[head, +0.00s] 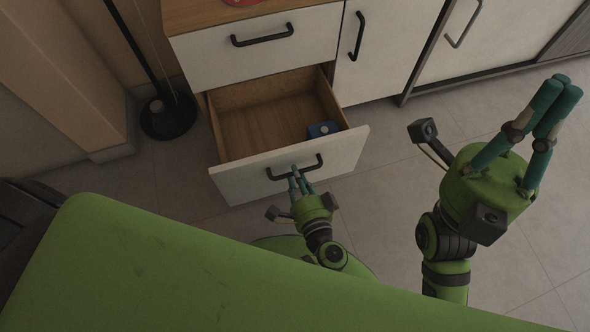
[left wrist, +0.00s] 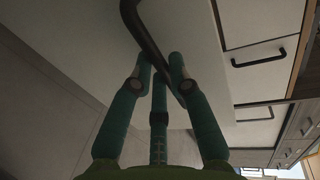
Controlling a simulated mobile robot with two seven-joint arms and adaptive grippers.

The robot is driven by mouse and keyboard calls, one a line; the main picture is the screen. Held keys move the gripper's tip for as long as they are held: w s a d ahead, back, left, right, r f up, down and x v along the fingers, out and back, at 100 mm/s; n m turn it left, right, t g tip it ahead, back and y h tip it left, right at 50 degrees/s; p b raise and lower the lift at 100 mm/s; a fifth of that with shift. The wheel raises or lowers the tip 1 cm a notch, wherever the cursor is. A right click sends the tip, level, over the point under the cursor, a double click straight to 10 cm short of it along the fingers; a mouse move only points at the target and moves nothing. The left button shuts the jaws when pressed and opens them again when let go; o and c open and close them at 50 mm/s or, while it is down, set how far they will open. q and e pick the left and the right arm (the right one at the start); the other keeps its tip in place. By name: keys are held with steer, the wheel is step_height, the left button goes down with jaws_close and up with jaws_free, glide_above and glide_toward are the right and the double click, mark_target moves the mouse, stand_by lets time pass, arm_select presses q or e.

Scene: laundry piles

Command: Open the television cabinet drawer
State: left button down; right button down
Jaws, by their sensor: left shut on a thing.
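The television cabinet (head: 390,60) has white fronts and dark handles. Its lower drawer (head: 290,170) stands pulled well out, showing a wooden inside with a small blue object (head: 323,130) at its right. My left gripper (head: 299,178) is at the black handle (head: 318,162) of this drawer, with its fingers shut on it. In the left wrist view the teal fingers (left wrist: 160,80) close around the dark handle bar (left wrist: 148,38). My right gripper (head: 550,105) is raised at the right, away from the cabinet; its fingers lie close together and I cannot tell if they are shut.
The upper drawer (head: 258,52) is closed above the open one. A cabinet door (head: 385,45) beside it is closed. A black lamp stand (head: 168,117) stands on the floor at the left. Tiled floor (head: 390,150) is free to the right of the drawer.

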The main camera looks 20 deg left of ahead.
stand_by(0.3)
arm_select(q)
steer(key=c, duration=1.1)
jaws_free()
steer(key=shift+c, duration=0.2)
